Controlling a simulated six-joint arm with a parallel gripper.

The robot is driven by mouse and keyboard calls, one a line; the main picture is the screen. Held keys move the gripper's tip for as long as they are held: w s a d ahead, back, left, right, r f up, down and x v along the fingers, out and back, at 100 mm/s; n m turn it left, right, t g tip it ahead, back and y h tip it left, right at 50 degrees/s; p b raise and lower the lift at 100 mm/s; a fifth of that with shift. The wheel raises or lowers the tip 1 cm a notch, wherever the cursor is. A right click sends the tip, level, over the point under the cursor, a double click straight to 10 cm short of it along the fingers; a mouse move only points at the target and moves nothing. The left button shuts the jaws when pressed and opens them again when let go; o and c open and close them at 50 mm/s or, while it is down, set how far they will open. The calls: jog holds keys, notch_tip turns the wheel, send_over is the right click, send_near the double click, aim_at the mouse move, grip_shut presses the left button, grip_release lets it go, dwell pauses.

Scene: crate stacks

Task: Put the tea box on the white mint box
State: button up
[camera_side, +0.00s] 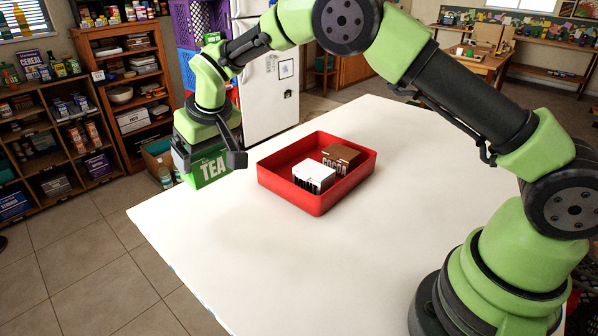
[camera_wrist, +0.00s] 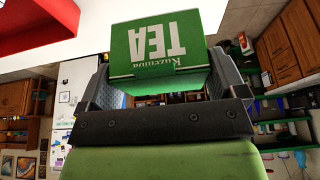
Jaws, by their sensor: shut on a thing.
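The tea box is green with white lettering. In the side view the tea box (camera_side: 209,168) hangs from my gripper (camera_side: 208,156), above and near the far left edge of the table. In the wrist view the tea box (camera_wrist: 160,45) sits between the two fingers of my gripper (camera_wrist: 160,82), which is shut on it. The white mint box (camera_side: 313,177) stands in the red crate (camera_side: 318,205) on the table, to the right of the held tea box. The tea box is apart from the crate.
A brown cocoa box (camera_side: 341,157) stands in the red crate just behind and right of the white box. The white table (camera_side: 230,240) is otherwise clear. Shelves (camera_side: 55,130) and a white fridge (camera_side: 268,95) stand beyond the table.

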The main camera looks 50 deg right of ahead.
jog(key=s+d+r+m, duration=0.2)
jog(key=d+r, duration=0.1)
jog(key=d, duration=0.6)
jog(key=m+h, duration=0.2)
jog(key=m, duration=0.1)
send_over(315, 174)
jog(key=shift+n, duration=0.3)
notch_tip(315, 174, down, 8)
